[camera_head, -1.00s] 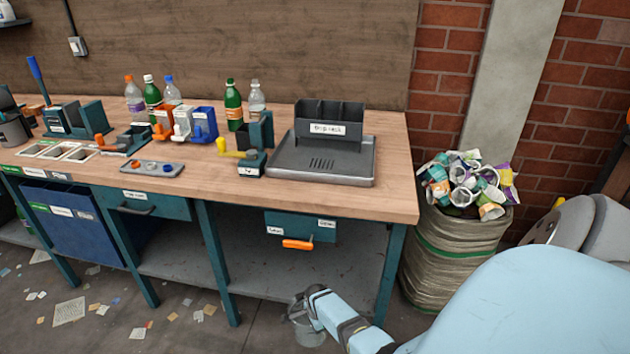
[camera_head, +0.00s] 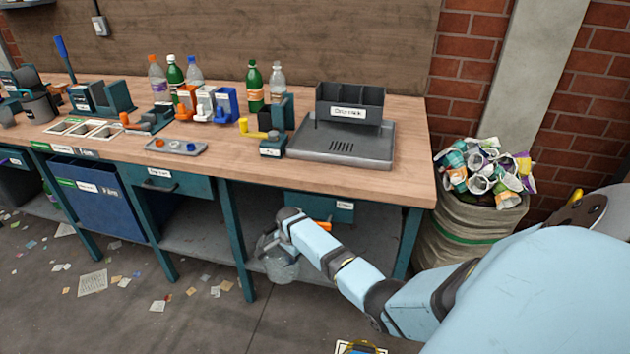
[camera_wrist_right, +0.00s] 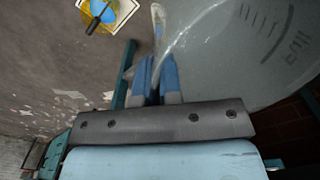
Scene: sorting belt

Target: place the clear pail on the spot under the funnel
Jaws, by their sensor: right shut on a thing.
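The clear pail (camera_head: 279,267) hangs from my right gripper (camera_head: 278,238), in front of the bench's lower shelf. My right gripper is shut on its rim or handle; I cannot tell which. In the right wrist view the gripper's blue fingers (camera_wrist_right: 156,80) close at the pail's edge, and the see-through pail (camera_wrist_right: 225,50) fills the upper right. I cannot make out a funnel or the spot under it for certain. My left gripper is not in view.
The workbench (camera_head: 330,180) carries a black drip rack (camera_head: 345,150), bottles and small stations. An orange handle (camera_head: 322,226) shows under its front, behind my arm. A full sack (camera_head: 460,235) stands at right.

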